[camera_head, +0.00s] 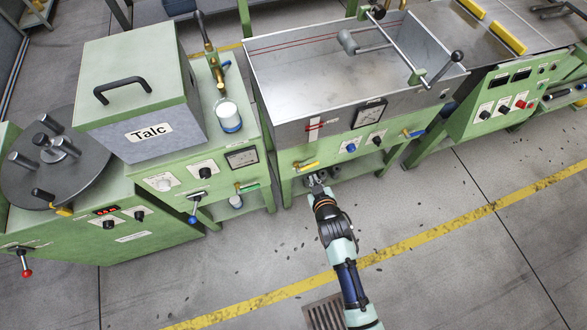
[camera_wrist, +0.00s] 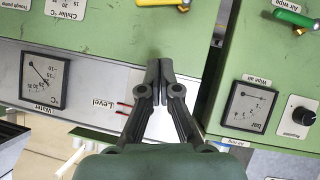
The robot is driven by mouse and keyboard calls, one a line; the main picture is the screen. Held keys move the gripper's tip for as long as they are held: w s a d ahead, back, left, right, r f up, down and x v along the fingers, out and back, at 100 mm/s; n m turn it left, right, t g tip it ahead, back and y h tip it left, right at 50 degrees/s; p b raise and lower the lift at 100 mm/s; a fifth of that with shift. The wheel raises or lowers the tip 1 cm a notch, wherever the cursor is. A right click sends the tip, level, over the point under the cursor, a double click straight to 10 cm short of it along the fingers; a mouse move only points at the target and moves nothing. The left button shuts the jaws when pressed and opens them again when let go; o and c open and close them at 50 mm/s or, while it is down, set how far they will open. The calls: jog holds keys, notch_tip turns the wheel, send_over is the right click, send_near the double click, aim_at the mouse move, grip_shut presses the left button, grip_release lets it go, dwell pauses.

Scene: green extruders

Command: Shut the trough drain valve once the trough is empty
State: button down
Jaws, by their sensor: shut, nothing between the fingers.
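The trough (camera_head: 258,68) is an open grey metal tank with red lines along its far inner wall. Its floor looks bare and grey, and I make out no clear water surface. A valve with a yellow lever (camera_head: 307,165) sits low on the left of its green front, the lever lying nearly level. It also shows in the wrist view (camera_wrist: 172,3), cut by the top edge; I cannot read a drain label. My gripper (camera_head: 316,180) is just below and in front of the lever, apart from it. In the wrist view my gripper (camera_wrist: 159,64) is shut and empty.
A level gauge (camera_head: 314,127) and a water dial (camera_head: 369,113) sit on the trough front. A green-handled air wipe valve (camera_wrist: 294,18) is on the neighbouring panel. A blue-handled valve (camera_head: 414,133) is further right.

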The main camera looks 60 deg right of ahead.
aim_at(313, 165)
jog(key=s+f+b+x, duration=0.2)
jog(key=b+x, duration=0.4)
jog(key=x, duration=0.7)
jog(key=shift+f, duration=0.2)
jog(key=shift+s+d+f, duration=0.4)
jog(key=shift+d+f, duration=0.05)
jog(key=shift+f, duration=0.2)
